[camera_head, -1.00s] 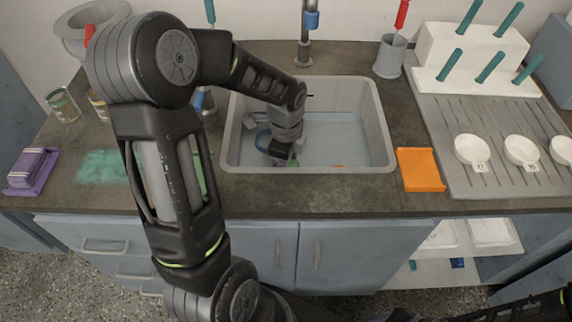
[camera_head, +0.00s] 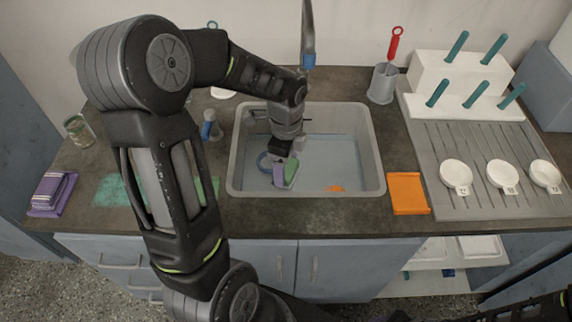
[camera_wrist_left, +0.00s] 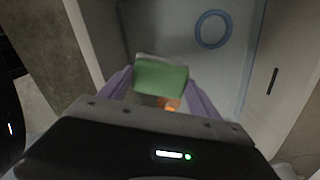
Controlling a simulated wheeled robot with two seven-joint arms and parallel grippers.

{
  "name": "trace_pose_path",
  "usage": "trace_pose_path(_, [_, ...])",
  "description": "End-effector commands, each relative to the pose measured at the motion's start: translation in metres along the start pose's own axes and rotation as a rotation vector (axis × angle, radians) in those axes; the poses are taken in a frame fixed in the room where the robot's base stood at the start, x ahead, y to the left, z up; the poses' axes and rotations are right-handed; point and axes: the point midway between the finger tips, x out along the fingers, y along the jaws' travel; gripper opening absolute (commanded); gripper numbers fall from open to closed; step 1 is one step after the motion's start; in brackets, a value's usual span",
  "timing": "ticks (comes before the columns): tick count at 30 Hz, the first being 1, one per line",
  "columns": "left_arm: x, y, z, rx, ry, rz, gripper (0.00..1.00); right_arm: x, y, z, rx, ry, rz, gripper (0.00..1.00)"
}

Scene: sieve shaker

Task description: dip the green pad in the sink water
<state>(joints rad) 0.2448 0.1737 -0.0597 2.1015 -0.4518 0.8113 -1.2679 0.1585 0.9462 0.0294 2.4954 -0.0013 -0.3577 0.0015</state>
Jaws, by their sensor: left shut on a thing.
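My left gripper (camera_head: 285,174) reaches down inside the sink (camera_head: 377,150) and is shut on the green pad (camera_head: 291,172). In the wrist view, the purple fingers of the left gripper (camera_wrist_left: 160,85) stand on either side of the green pad (camera_wrist_left: 161,76), which has a pale edge. The pad is over the left part of the sink water (camera_head: 335,155). I cannot tell whether its lower edge touches the water. My right gripper is out of view.
A blue ring (camera_head: 263,162) and an orange thing (camera_head: 335,188) are in the sink. The faucet (camera_head: 308,45) rises behind it. An orange mat (camera_head: 408,193) lies right of the sink, and a drying board (camera_head: 450,195) with white dishes stands farther right.

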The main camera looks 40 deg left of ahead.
Motion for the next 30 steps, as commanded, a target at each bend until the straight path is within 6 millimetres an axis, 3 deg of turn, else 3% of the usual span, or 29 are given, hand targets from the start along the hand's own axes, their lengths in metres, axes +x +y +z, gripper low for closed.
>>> trace_pose_path(1, [-0.013, 0.0, 0.0, 0.0, 0.0, -0.001, 0.4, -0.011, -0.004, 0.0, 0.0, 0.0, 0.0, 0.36])
trace_pose_path(18, [-0.086, 0.0, 0.0, 0.0, 0.0, -0.001, 0.4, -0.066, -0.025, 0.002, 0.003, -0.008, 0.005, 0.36])
trace_pose_path(22, [-0.096, 0.0, 0.0, 0.0, -0.001, 0.0, 0.4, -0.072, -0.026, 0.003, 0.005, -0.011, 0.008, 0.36])
trace_pose_path(30, [-0.096, 0.0, 0.0, 0.0, 0.0, 0.0, 0.4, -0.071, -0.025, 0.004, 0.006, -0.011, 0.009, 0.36])
